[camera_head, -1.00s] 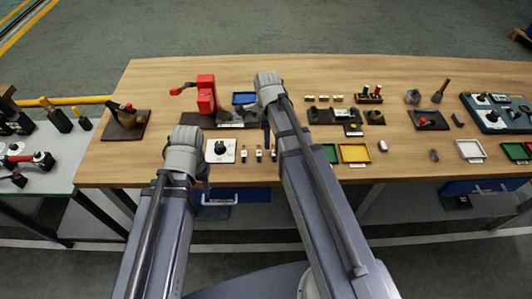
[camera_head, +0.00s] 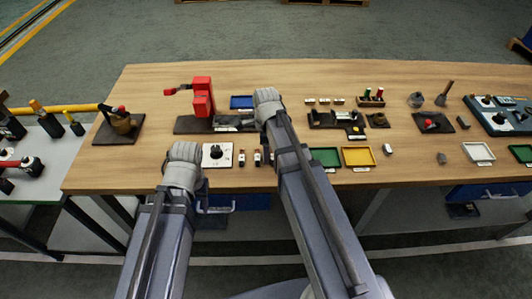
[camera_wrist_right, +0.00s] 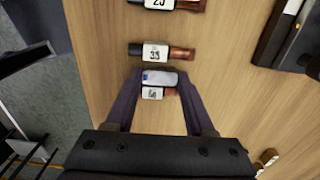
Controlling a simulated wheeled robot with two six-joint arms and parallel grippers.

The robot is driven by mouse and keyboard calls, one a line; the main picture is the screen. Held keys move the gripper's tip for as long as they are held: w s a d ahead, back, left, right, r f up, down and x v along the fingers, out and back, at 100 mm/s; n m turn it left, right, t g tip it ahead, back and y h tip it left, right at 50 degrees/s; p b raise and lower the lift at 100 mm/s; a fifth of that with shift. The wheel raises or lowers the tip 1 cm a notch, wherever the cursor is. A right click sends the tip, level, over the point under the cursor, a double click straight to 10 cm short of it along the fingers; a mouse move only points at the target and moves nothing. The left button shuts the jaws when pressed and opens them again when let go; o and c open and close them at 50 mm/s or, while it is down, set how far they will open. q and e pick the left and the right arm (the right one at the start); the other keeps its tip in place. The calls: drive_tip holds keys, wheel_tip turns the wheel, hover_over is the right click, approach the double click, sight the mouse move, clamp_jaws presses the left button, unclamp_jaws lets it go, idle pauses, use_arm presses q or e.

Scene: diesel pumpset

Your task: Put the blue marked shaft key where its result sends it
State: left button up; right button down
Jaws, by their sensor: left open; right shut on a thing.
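The blue marked shaft key (camera_wrist_right: 160,78) is a small pale grey block with a blue mark, seen in the right wrist view between my right fingertips. My right gripper (camera_wrist_right: 160,88) is shut on it, above the wooden bench. It covers part of a labelled cylinder (camera_wrist_right: 153,94) behind it; whether they touch I cannot tell. In the head view my right gripper (camera_head: 264,122) is mostly hidden by its own arm, near the red press's base. My left gripper (camera_head: 192,180) is by the front edge, left of the white plate, its fingers mostly hidden and holding nothing I can see.
Near the front stand a white plate with a black knob (camera_head: 217,154), small labelled cylinders (camera_head: 257,157), a green tray (camera_head: 326,157), a yellow tray (camera_head: 358,156) and a white tray (camera_head: 479,152). Behind are a red press (camera_head: 203,95), a blue tray (camera_head: 242,102) and a black fixture (camera_head: 335,119).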

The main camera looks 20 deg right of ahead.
drive_tip(key=shift+f, duration=0.1)
drive_tip(key=shift+f, duration=0.15)
drive_tip(key=shift+c, duration=1.3)
unclamp_jaws()
drive_tip(key=shift+r, duration=0.2)
